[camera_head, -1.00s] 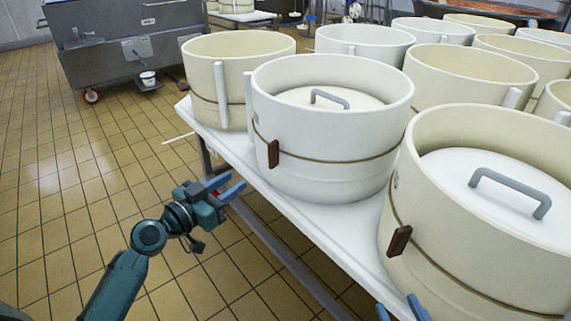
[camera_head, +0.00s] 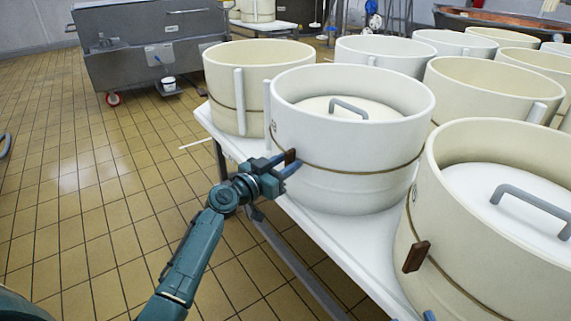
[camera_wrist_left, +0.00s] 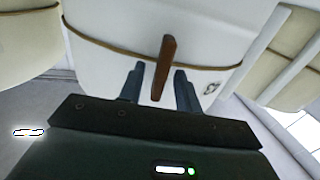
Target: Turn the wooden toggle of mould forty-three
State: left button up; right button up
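A white round mould (camera_head: 345,140) with a lid and handle inside stands on the table edge, a cord around its side. Its dark brown wooden toggle (camera_head: 290,155) hangs on that cord. My left gripper (camera_head: 286,165) is at this toggle. In the left wrist view the toggle (camera_wrist_left: 164,66) stands slightly tilted between the two open fingers (camera_wrist_left: 159,75), with a gap on each side. A small mark (camera_wrist_left: 211,88) on the mould is too small to read. Of my right gripper only a blue fingertip (camera_head: 429,315) shows at the bottom edge.
A cream mould (camera_head: 500,215) with its own brown toggle (camera_head: 416,256) stands nearer on the right. Another cream mould (camera_head: 225,85) stands behind on the left. More moulds fill the white table (camera_head: 330,240). The tiled floor at left is clear.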

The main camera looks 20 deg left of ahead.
pick_arm(q)
grip_shut()
dwell(0.4)
jog(key=shift+n, duration=0.4)
jog(key=n, duration=0.3)
jog(key=shift+w+a+n+b, duration=0.1)
jog(key=shift+n+b, duration=0.2)
jog(key=shift+n, duration=0.1)
jog(key=n, duration=0.3)
jog(key=shift+a+f+n, duration=0.1)
jog(key=shift+n, duration=0.2)
jog(key=shift+w+a+f+n+p, duration=0.15)
jog(key=shift+n+p, duration=0.4)
jog(key=shift+n, duration=1.85)
jog(key=shift+s+d+f+n+p, duration=0.15)
jog(key=shift+n+p, duration=0.4)
jog(key=shift+n, duration=1.85)
pick_arm(e)
jog(key=shift+d+f+m+g+h, duration=0.1)
jog(key=shift+d+m+g+h, duration=0.15)
jog(key=shift+m+g+h, duration=0.2)
pick_arm(q)
jog(key=shift+w+a, duration=0.1)
